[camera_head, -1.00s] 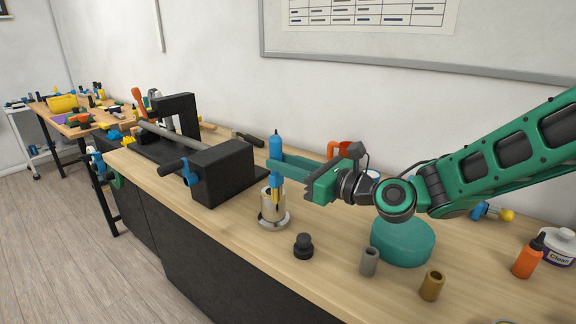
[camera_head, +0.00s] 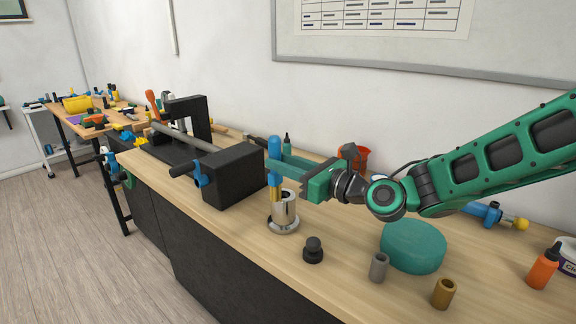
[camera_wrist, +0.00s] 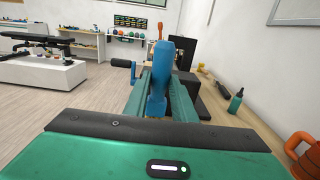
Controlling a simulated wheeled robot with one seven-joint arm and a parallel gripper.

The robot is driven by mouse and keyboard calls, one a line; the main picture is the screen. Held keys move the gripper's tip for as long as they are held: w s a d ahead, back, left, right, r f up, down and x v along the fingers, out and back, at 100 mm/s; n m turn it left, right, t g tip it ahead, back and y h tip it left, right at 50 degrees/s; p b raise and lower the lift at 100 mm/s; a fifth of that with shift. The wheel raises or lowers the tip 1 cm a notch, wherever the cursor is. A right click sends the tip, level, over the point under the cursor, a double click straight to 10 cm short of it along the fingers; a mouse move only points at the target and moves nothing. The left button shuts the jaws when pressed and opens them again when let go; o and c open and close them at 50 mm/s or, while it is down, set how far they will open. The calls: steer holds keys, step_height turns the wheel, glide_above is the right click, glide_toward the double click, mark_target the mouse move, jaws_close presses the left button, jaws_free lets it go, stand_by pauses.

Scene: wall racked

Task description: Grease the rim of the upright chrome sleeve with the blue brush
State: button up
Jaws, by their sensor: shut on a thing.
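The chrome sleeve (camera_head: 288,210) stands upright on its round flanged base on the bench, with its open rim on top. My gripper (camera_head: 275,165) is shut on the blue brush (camera_head: 274,147), which hangs upright with its yellowish lower end down. That end overlaps the left side of the sleeve's rim in the head view; I cannot tell whether it touches. In the wrist view the blue brush (camera_wrist: 158,75) stands between my gripper's fingers (camera_wrist: 157,95), and the sleeve is hidden.
A black block fixture (camera_head: 233,175) with a blue-handled crank stands close left of the sleeve. A black knob (camera_head: 313,251), grey bush (camera_head: 378,267), brass bush (camera_head: 443,293) and teal round pad (camera_head: 413,246) lie to the right. A teal bottle (camera_wrist: 235,102) and orange mug (camera_wrist: 304,158) stand behind.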

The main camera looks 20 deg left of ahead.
steer(key=x, duration=0.4)
steer(key=shift+r, duration=0.15)
stand_by(0.6)
step_height(320, 180, up, 7)
stand_by(0.9)
